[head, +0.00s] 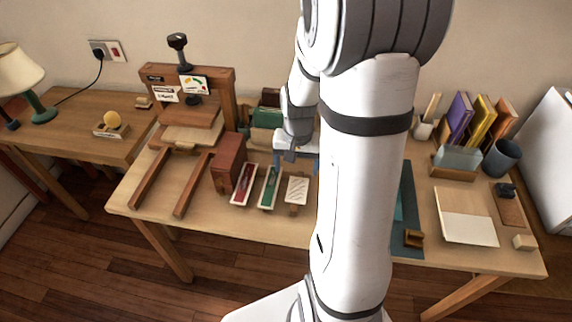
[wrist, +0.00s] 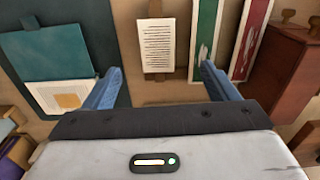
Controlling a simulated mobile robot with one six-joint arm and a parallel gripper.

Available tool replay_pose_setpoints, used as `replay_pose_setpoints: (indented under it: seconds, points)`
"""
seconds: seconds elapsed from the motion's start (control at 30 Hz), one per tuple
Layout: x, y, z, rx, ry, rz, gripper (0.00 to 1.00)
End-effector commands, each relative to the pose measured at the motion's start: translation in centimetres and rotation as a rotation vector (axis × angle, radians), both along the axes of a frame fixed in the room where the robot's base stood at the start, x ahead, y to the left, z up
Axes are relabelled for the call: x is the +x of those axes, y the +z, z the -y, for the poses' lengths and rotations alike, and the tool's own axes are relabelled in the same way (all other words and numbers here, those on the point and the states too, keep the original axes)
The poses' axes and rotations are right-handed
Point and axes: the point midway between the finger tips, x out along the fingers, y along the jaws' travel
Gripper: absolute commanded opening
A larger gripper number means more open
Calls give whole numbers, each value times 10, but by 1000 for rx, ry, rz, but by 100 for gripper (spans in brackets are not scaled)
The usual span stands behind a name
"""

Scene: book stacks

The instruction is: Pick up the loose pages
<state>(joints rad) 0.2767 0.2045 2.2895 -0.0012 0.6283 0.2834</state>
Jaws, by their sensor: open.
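A sheet with printed lines (wrist: 157,46) lies on a small wooden board in the wrist view; it also shows in the head view (head: 297,188). A pale sheet with a tan square (wrist: 62,98) lies on the teal mat in the wrist view; my arm hides it in the head view. Cream and white sheets (head: 469,231) lie at the table's right. I cannot tell which are the loose pages. My gripper (wrist: 158,72) is open, its blue fingers apart with nothing between them. In the head view, my gripper (head: 296,162) is above the table, behind the printed sheet.
Red (head: 244,184) and green (head: 269,187) trays lie left of the printed sheet, beside a reddish-brown box (head: 229,163). A wooden press (head: 188,110) stands at the left. Books (head: 481,118) and a blue-grey cup (head: 502,157) stand at the right. The table's front strip is clear.

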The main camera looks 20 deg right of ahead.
Motion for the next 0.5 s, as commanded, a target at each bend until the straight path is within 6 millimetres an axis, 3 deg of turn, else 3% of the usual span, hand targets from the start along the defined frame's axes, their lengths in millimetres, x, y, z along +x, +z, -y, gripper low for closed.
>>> replay_pose_setpoints:
  seconds: [0.17, 0.5]
  points:
    - [4, -24, 11, 7, -45, -19, 80]
    - [2, -61, 9, 8, -47, -22, 80]
